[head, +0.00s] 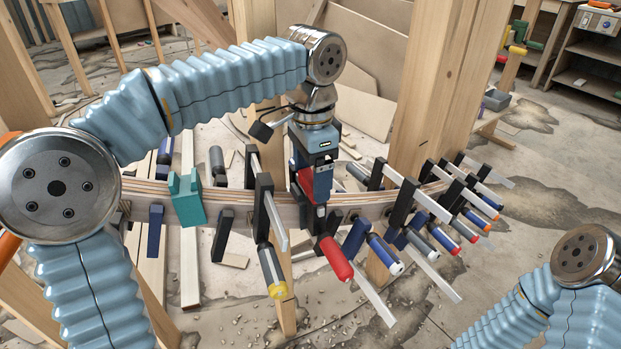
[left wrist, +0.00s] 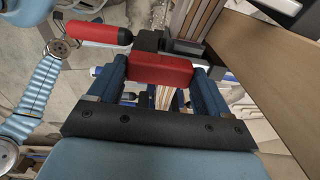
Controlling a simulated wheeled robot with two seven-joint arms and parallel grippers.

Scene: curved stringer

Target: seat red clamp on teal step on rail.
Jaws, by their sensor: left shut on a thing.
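The red clamp has a red block (head: 305,179) and a red handle (head: 335,258) that hangs below the rail in the head view. My left gripper (head: 313,188) points down and is shut on the red block, which also shows between the blue fingers in the left wrist view (left wrist: 160,68). The red handle lies at the upper left there (left wrist: 92,32). The clamp is at the curved wooden rail (head: 345,199); I cannot tell whether it touches the rail. The teal step (head: 187,200) sits on the rail, well left of the gripper. My right gripper is out of view.
A yellow-tipped clamp (head: 272,270) stands on the rail between the teal step and the red clamp. Several blue and grey clamps crowd the rail to the right. A thick wooden post (head: 428,95) rises behind the rail. Dark clamp bodies (head: 222,235) flank the teal step.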

